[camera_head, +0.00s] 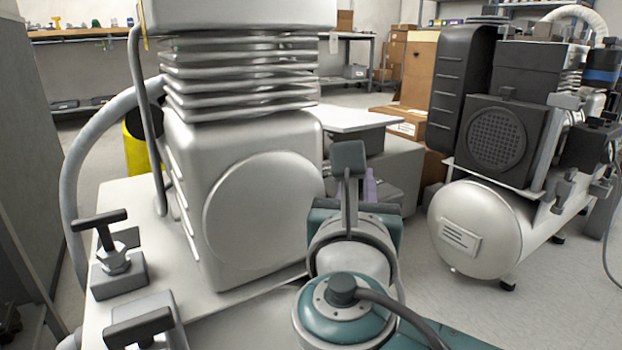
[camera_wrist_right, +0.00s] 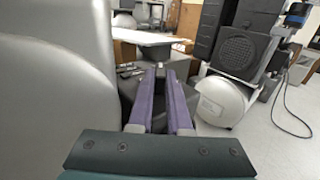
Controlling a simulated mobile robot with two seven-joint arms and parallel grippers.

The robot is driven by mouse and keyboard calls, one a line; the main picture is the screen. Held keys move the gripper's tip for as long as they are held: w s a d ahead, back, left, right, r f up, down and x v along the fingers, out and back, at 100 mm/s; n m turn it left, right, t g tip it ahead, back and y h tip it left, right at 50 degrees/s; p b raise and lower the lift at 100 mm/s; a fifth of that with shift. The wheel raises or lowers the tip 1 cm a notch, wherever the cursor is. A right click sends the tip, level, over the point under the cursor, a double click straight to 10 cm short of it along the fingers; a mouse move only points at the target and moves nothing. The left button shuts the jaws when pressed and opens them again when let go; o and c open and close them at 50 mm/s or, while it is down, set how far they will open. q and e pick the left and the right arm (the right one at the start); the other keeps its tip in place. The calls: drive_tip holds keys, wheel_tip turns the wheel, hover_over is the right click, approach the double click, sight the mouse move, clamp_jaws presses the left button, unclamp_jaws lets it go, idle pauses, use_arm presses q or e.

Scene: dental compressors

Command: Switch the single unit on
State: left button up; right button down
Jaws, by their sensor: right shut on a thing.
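A large silver compressor with a finned head (camera_head: 262,190) stands close in front on a pale base. Its smooth grey side (camera_wrist_right: 50,85) fills the left of the right wrist view. A second compressor with a white tank (camera_head: 478,228) and black housings stands to the right; I cannot tell for sure which one is the single unit. My right gripper (camera_wrist_right: 160,75), with purple fingers, is beside the silver compressor. It is shut on a dark grey part at its fingertips, mostly hidden by the fingers. In the head view my wrist hides most of the gripper. My left gripper is not in view.
Dark T-shaped handles (camera_head: 100,220) stand on the pale base at the lower left. A grey hose (camera_head: 70,180) curves beside them. A dark grey box (camera_head: 360,142) with a light top is behind my right gripper. Cardboard boxes (camera_head: 418,70) stand behind.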

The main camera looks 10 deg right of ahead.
drive_tip(key=shift+f+m+g+h, duration=0.1)
drive_tip(key=shift+m+g+h, duration=0.25)
drive_tip(key=shift+h, duration=0.35)
drive_tip(key=c, duration=0.9)
unclamp_jaws()
drive_tip(key=shift+o, duration=0.2)
drive_tip(key=shift+d+r, duration=0.1)
drive_tip(key=shift+r, duration=0.1)
